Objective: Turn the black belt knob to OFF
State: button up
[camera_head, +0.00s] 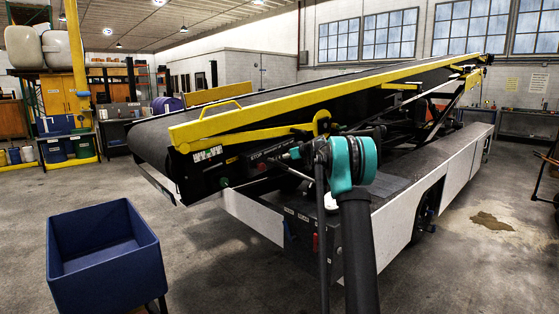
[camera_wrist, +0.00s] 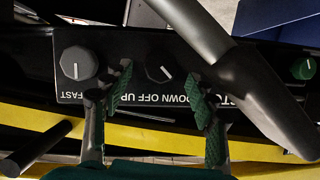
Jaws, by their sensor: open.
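The black belt knob (camera_wrist: 160,67) sits on the black control panel in the wrist view, where the labels appear upside down. Its white mark slants to the lower right, toward the DOWN side of the DOWN OFF UP label (camera_wrist: 158,98). My gripper (camera_wrist: 161,80) is open, with one green-padded finger on each side of the knob. I cannot tell whether either pad touches it. In the head view my arm stands in front of the panel (camera_head: 262,160), and the knob and fingertips cannot be made out.
A grey knob (camera_wrist: 78,62) by FAST is left of the fingers in the wrist view; a green button (camera_wrist: 303,68) is far right. A dark bar (camera_wrist: 245,75) crosses beside the right finger. The yellow rail (camera_head: 300,101) runs above the panel. A blue bin (camera_head: 103,262) stands front left.

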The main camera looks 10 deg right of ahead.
jog(key=shift+x, duration=1.25)
jog(key=shift+c, duration=0.4)
jog(key=c, duration=1.1)
jog(key=shift+w+d+f+m+g+y, duration=0.15)
jog(key=shift+m+g+y, duration=0.25)
jog(key=shift+m+y, duration=0.85)
jog(key=shift+w+d+r+m+g+y, duration=0.15)
jog(key=shift+m+g+y, duration=0.4)
jog(key=shift+m, duration=1.2)
jog(key=shift+s+f, duration=0.1)
